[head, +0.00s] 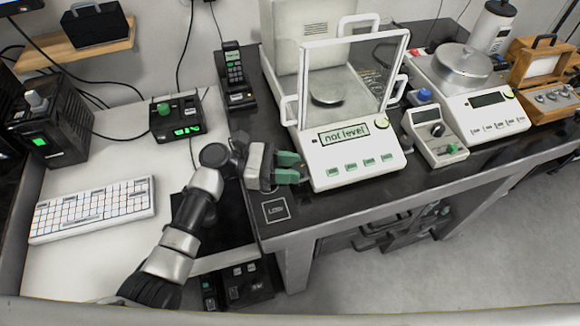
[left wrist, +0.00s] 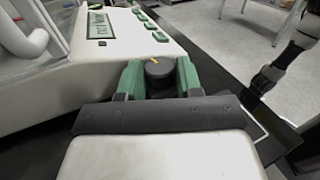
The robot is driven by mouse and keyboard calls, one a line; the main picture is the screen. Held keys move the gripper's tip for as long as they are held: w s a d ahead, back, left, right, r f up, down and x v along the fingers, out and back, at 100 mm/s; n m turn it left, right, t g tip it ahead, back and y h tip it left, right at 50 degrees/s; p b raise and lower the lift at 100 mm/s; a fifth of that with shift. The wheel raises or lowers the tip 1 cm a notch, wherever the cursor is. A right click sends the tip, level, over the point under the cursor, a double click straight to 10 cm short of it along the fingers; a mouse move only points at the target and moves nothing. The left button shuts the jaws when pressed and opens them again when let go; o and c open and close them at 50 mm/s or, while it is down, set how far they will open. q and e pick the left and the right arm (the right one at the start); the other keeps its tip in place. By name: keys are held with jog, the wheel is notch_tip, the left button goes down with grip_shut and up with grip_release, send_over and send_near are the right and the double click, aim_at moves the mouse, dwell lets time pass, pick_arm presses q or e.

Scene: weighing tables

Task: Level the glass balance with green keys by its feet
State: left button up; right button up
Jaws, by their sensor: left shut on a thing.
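The glass balance with green keys (head: 350,158) stands at the left end of the dark table, and its display (head: 343,133) reads "not level". My left gripper (head: 290,168), with green fingers, is at the balance's front left corner. In the left wrist view, these fingers (left wrist: 160,78) are shut around a dark round foot knob (left wrist: 160,70) with an orange mark on top. The fingers hide the knob in the head view.
A second balance with a round metal pan (head: 470,108) stands to the right, with a small control box (head: 435,137) between the two. A black handset (head: 234,75) stands behind left. A lower white desk with a keyboard (head: 92,208) is at the left.

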pick_arm(q)
jog(key=o, duration=0.9)
jog(key=a, duration=0.7)
jog(key=a+b, duration=0.1)
jog(key=a, duration=0.2)
jog(key=shift+w+a, duration=0.4)
